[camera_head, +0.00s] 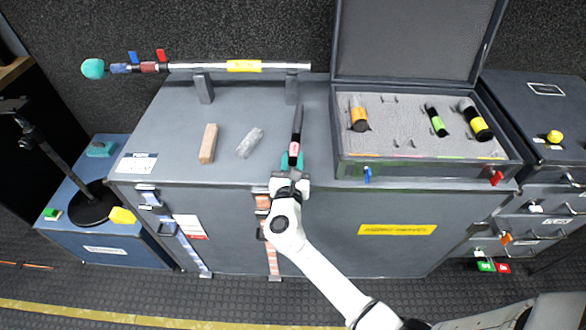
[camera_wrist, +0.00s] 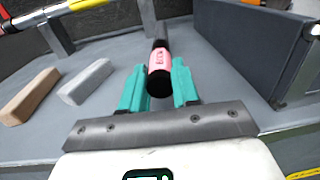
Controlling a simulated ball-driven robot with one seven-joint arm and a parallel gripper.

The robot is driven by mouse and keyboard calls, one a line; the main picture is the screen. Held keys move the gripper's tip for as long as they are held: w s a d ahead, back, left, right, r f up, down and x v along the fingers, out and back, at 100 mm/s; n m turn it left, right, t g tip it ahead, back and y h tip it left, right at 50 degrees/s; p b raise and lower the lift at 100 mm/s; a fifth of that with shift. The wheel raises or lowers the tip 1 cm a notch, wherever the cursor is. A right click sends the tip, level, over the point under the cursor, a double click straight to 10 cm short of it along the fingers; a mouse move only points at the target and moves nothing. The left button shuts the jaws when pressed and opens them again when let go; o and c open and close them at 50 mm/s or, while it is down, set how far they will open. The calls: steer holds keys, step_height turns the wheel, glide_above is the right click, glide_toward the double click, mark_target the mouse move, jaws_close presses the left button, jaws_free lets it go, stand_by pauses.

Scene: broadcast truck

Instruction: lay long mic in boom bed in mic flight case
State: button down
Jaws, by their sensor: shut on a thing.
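The long mic is a thin black stick with a pink label (camera_head: 295,145); it also shows in the wrist view (camera_wrist: 159,62). The mic flight case (camera_head: 400,171) is open, lid up at the back. Inside are an orange-banded mic (camera_head: 358,113), a green-banded mic (camera_head: 436,121) and a yellow-banded mic (camera_head: 475,120).
A boom pole (camera_head: 200,67) with a yellow band rests on two uprights at the back of the cabinet top (camera_head: 180,130). A wooden block (camera_head: 208,144) and a grey block (camera_head: 249,143) lie left of the mic. A drawer unit stands at the right.

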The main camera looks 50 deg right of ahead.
steer(key=shift+f, duration=1.3)
steer(key=shift+f, duration=0.2)
steer(key=c, duration=0.8)
jaws_free()
